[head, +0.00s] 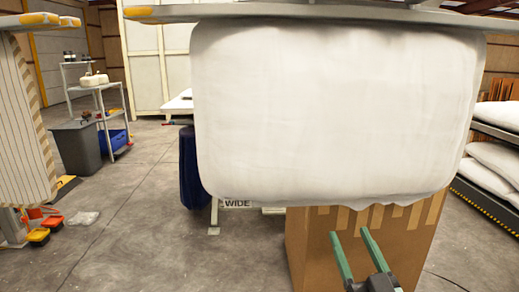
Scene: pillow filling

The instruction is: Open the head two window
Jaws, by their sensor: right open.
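I cannot make out a window marked as head two in the head view. A large white pillow-like bag (335,110) hangs below a grey horizontal bar (290,13) and fills the middle and right. My right gripper (347,232) is at the bottom, its two green fingers apart with nothing between them. It is below the white bag and in front of a cardboard box (310,250). My left gripper is not in view. The bag hides much of what is behind it.
White pillows (495,160) lie on a rack at the right. The concrete floor (135,215) at left centre is mostly clear.

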